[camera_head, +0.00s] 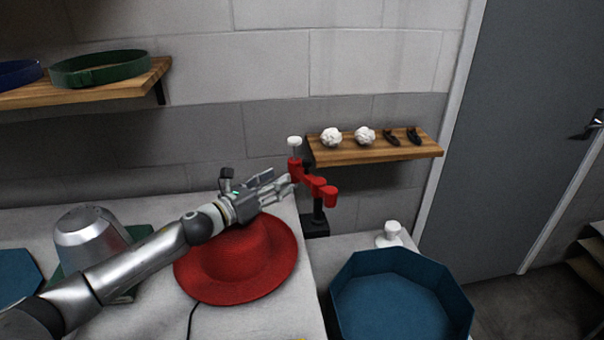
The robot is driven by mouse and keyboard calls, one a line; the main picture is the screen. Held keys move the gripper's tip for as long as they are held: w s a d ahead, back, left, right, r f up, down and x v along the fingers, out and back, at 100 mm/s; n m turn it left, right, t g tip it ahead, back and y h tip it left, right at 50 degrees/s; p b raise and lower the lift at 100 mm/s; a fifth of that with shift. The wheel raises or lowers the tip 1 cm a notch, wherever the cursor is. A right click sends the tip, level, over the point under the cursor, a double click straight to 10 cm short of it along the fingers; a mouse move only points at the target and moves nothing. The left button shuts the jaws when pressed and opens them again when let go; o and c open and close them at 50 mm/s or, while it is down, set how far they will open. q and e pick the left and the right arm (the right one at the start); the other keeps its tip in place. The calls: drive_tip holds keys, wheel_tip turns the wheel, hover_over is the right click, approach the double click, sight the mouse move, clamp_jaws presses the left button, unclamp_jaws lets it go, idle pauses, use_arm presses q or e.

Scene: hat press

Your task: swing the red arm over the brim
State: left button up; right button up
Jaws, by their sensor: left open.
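A red jointed arm (312,181) stands on a dark post with a black base at the right edge of the white table, with a white knob (294,142) on its upper left end. A red hat (245,272) with a wide brim lies on the table below and left of it. My left gripper (288,183) is above the far part of the hat, its fingers pointing right and ending close to the red arm's left end. It is open; I cannot tell whether it touches the red arm. My left arm hides part of the hat's left side. My right gripper is not in view.
A metal dome (90,238) stands on the table at left, beside my arm. A blue octagonal bin (400,300) is at the lower right, with a white knob-shaped object (391,233) behind it. Wall shelves (375,150) hold small items; a grey door is at right.

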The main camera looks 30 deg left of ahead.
sight(303, 163)
use_arm(q)
drive_tip(key=w+p, duration=0.1)
drive_tip(key=w, duration=0.2)
drive_tip(key=w+d+m+p, duration=0.1)
drive_tip(key=w, duration=0.3)
drive_tip(key=w+d+r+m+p, duration=0.1)
drive_tip(key=w, duration=0.2)
drive_tip(key=shift+w+d+h, duration=0.25)
drive_tip(key=shift+w+h, duration=0.1)
drive_tip(key=shift+h, duration=0.05)
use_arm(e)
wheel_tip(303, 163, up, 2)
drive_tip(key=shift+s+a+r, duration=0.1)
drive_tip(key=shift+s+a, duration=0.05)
use_arm(q)
clamp_jaws()
